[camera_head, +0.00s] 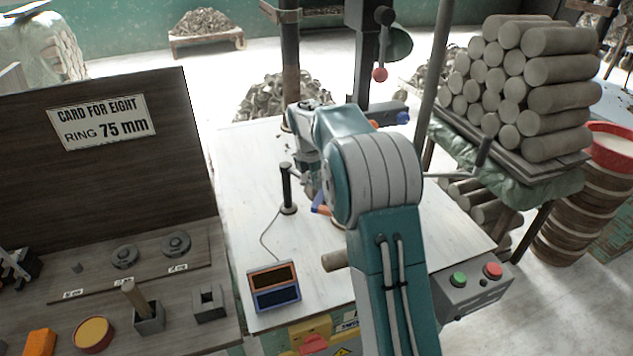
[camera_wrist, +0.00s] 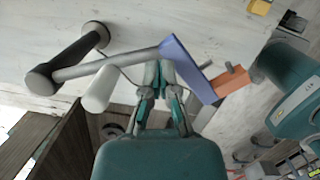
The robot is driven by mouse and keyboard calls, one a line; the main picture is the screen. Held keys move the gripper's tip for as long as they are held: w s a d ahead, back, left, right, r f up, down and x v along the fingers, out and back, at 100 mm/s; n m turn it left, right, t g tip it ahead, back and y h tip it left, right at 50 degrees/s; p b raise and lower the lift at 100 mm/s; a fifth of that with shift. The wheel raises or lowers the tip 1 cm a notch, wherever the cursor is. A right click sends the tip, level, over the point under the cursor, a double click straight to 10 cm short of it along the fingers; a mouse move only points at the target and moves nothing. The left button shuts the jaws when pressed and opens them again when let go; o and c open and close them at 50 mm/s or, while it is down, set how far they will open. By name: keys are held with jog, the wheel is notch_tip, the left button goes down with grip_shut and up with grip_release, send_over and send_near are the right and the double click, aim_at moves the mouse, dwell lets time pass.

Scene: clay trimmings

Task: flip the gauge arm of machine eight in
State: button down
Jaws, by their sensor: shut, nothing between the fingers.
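The gauge arm is a grey rod (camera_wrist: 115,66) running from a dark post (camera_wrist: 65,62) to a blue angled plate (camera_wrist: 188,68) with an orange block (camera_wrist: 232,84) at its end. In the head view the post (camera_head: 288,190) stands on the white tabletop, and part of the blue plate (camera_head: 320,209) shows beside my arm. My gripper (camera_wrist: 161,78) is shut and empty, its tips close to the rod and blue plate. I cannot tell whether they touch. My arm hides much of the gauge arm in the head view.
A card (camera_head: 103,122) reads "CARD FOR EIGHT RING 75 mm". A two-window display (camera_head: 274,286) sits at the table's front left. A button box (camera_head: 472,290) is at the front right. Clay rolls (camera_head: 535,75) are stacked at the right. A pale cylinder (camera_wrist: 100,88) is near my gripper.

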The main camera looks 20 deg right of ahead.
jog(key=s+a+r, duration=0.2)
jog(key=a+r, duration=0.2)
jog(key=r, duration=0.7)
jog(key=shift+r, duration=0.35)
jog(key=a+f+n+t, duration=0.1)
jog(key=a+f+n, duration=0.1)
jog(key=f, duration=0.3)
jog(key=shift+s+a+h, duration=0.4)
jog(key=shift+a, duration=0.25)
jog(key=shift+d+f, duration=0.1)
